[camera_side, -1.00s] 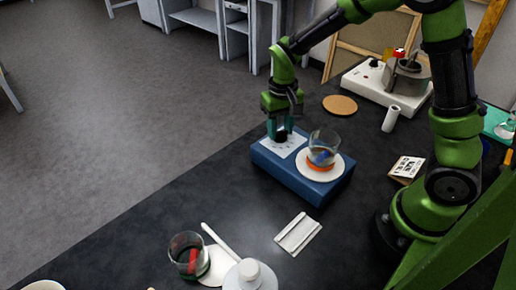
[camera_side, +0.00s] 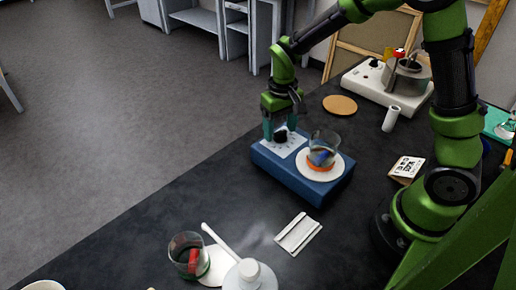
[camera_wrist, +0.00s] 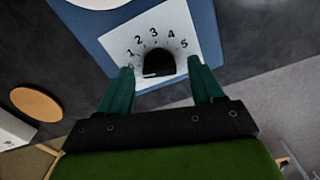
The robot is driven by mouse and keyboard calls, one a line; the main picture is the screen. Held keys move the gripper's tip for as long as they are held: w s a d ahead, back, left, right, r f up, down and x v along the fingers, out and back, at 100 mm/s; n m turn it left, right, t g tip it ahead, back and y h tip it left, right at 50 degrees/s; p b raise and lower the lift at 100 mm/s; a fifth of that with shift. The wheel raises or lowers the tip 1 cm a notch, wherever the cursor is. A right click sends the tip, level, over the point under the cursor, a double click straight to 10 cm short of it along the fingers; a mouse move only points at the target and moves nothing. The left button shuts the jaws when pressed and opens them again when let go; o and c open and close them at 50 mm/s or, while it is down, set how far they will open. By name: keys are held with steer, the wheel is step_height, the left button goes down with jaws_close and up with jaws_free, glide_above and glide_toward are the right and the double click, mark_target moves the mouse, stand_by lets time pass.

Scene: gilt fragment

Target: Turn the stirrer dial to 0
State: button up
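The stirrer is a blue box (camera_side: 318,192) with a white scale panel (camera_side: 295,143) on its top left. The black dial (camera_wrist: 159,62) sits on this panel, among printed numbers from 0 to 5. A short light mark shows on the dial's lower left, toward the 0 side; I cannot tell its exact setting. My gripper (camera_wrist: 161,68) is open, with one teal finger on each side of the dial and visible gaps. In the side view my gripper (camera_side: 280,130) hangs at the dial, and the dial shows between and below the fingers.
A glass beaker (camera_side: 324,143) with blue and orange contents stands on the stirrer's round white plate (camera_side: 337,171), right of the dial. A cork disc (camera_side: 340,105) lies behind. A white tray (camera_side: 298,234), another beaker (camera_side: 186,255) and a white bottle (camera_side: 250,275) are in front.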

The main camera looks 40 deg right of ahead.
mark_target(280, 131)
step_height(280, 131, up, 17)
stand_by(0.7)
steer(key=shift+f, duration=0.1)
steer(key=s+a+m+t+y, duration=0.1)
steer(key=s+t, duration=0.6)
steer(key=s, duration=0.7)
steer(key=shift+s+a+r+y, duration=0.25)
steer(key=shift+s+a+y, duration=0.1)
steer(key=shift+a+y, duration=0.25)
